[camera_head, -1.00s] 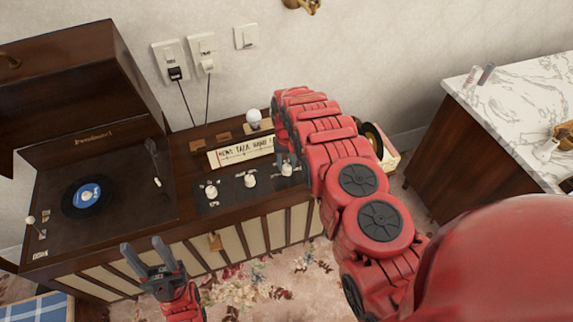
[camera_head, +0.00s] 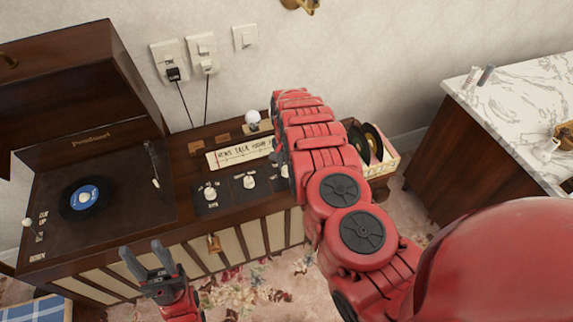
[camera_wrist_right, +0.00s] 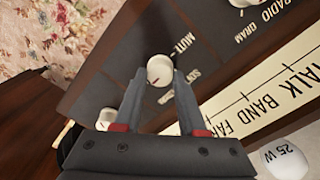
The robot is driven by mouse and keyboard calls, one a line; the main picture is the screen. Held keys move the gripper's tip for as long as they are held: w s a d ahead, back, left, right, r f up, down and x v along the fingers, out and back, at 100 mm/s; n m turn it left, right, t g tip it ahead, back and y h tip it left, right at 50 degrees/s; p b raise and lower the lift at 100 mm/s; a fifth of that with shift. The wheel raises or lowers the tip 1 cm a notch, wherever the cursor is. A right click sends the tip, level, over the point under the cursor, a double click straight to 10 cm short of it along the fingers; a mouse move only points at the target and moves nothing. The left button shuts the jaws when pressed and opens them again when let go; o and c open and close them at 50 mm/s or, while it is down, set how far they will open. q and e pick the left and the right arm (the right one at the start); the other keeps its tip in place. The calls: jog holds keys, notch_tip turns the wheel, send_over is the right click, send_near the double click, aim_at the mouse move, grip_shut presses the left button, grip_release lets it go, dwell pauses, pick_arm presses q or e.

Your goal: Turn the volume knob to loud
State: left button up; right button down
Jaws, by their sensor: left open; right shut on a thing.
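The wooden record player cabinet (camera_head: 150,235) has white knobs on dark panels along its top. The left knob (camera_head: 210,193) and middle knob (camera_head: 249,182) show in the head view; my right arm hides the area further right. In the right wrist view, my right gripper (camera_wrist_right: 160,78) has its two fingers on either side of a white knob (camera_wrist_right: 160,70) with a small red mark, and is shut on it. Lettering beside that knob is upside down and partly hidden. My left gripper (camera_head: 148,254) is open and empty, in front of the cabinet.
The raised lid (camera_head: 75,85) stands at the left, behind the turntable with a blue-labelled record (camera_head: 85,197). A light bulb (camera_head: 252,117) is behind the dial strip (camera_head: 238,153). A record crate (camera_head: 382,165) and marble-topped counter (camera_head: 515,105) are to the right.

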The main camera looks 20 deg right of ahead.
dwell(0.5)
jog(key=shift+c, duration=2.4)
grip_release()
notch_tip(320, 180, up, 9)
jog(key=b, duration=0.1)
notch_tip(320, 180, up, 8)
jog(key=p, duration=0.6)
send_over(286, 168)
jog(key=shift+w+d+r, duration=0.1)
jog(key=shift+d+r, duration=0.05)
jog(key=shift+r, duration=0.05)
